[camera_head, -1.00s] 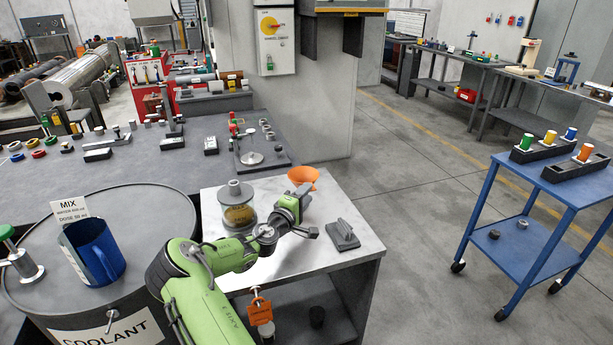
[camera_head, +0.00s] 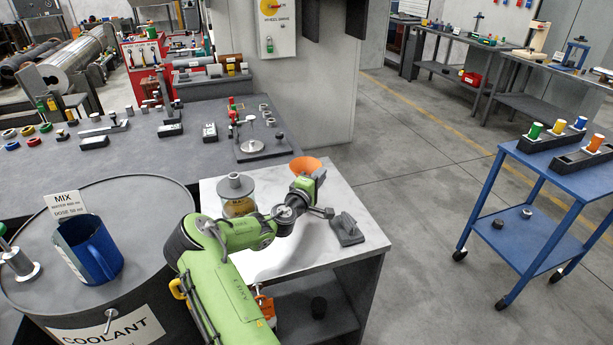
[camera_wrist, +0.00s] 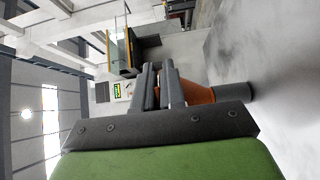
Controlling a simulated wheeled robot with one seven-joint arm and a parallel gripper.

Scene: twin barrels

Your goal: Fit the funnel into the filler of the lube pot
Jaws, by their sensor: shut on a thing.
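The orange funnel (camera_head: 306,165) is held upright, wide mouth up, above the back right of the light worktop. My gripper (camera_wrist: 160,70) is shut on it; in the wrist view the orange cone (camera_wrist: 198,94) shows beside the two fingers, with a grey cylindrical part (camera_wrist: 236,91) at its narrow end. In the head view my gripper (camera_head: 306,183) hides the lower funnel. The lube pot (camera_head: 238,207), a clear jar with amber contents and a grey top with a raised filler (camera_head: 235,179), stands on the worktop left of the funnel, apart from it.
A dark grey block with a handle (camera_head: 347,230) sits on the worktop (camera_head: 275,262) at right. A coolant barrel (camera_head: 135,215) with a blue jug (camera_head: 90,250) stands at left. A dark bench with parts lies behind. A blue cart (camera_head: 545,190) stands far right.

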